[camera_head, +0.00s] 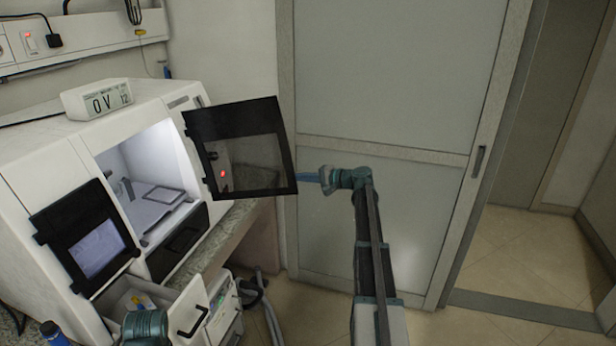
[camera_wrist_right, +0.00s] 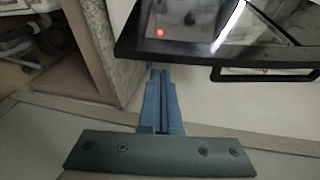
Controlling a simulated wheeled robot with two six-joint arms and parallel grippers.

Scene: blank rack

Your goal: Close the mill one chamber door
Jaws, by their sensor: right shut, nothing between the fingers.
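The mill (camera_head: 150,95) is a white machine at the left with a lit, open chamber (camera_head: 150,180). Its chamber door (camera_head: 240,150), a black frame with a clear pane, stands swung wide open to the right of the chamber. My right gripper (camera_head: 302,177) is shut and empty beside the door's free right edge; I cannot tell if it touches. In the right wrist view the blue fingers (camera_wrist_right: 160,75) are together, just below the door's dark edge (camera_wrist_right: 200,48). The fingers of my left gripper do not show.
A black-framed screen (camera_head: 95,245) is on the mill's front left. An open drawer (camera_head: 165,305) sticks out below, and hoses (camera_head: 265,300) lie beside it. A small display box (camera_head: 97,100) stands on top. A sliding glass door (camera_head: 385,75) is behind my right arm; floor is clear at right.

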